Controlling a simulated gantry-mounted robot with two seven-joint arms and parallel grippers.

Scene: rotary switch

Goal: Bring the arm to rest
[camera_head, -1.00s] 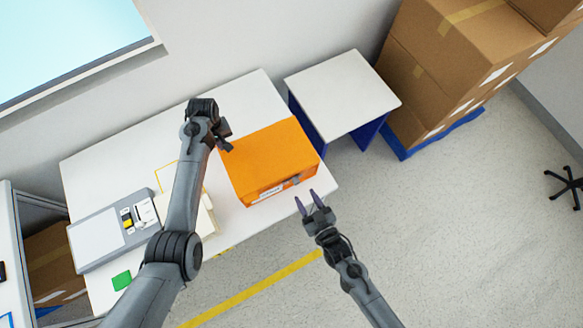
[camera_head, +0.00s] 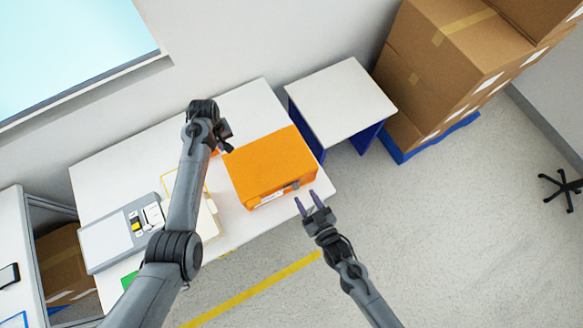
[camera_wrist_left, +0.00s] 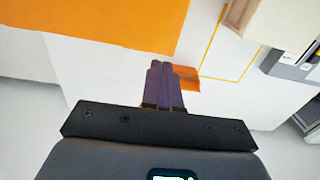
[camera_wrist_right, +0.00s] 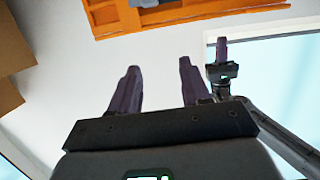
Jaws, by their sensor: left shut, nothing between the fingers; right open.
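My right gripper (camera_head: 312,204) is open and empty in the head view, just off the front right corner of the white table, close to the orange box (camera_head: 270,166). Its two purple fingers stand apart in the right wrist view (camera_wrist_right: 157,88). My left gripper (camera_head: 227,147) is over the table, left of the orange box; its fingertips are small and dark there. In the left wrist view its purple fingers (camera_wrist_left: 161,82) are together with nothing between them.
A grey device (camera_head: 122,233) with a yellow button lies at the table's left, partly behind my left arm. A green patch (camera_head: 129,279) is near the front edge. A small white table (camera_head: 340,102) and stacked cartons (camera_head: 455,65) stand right.

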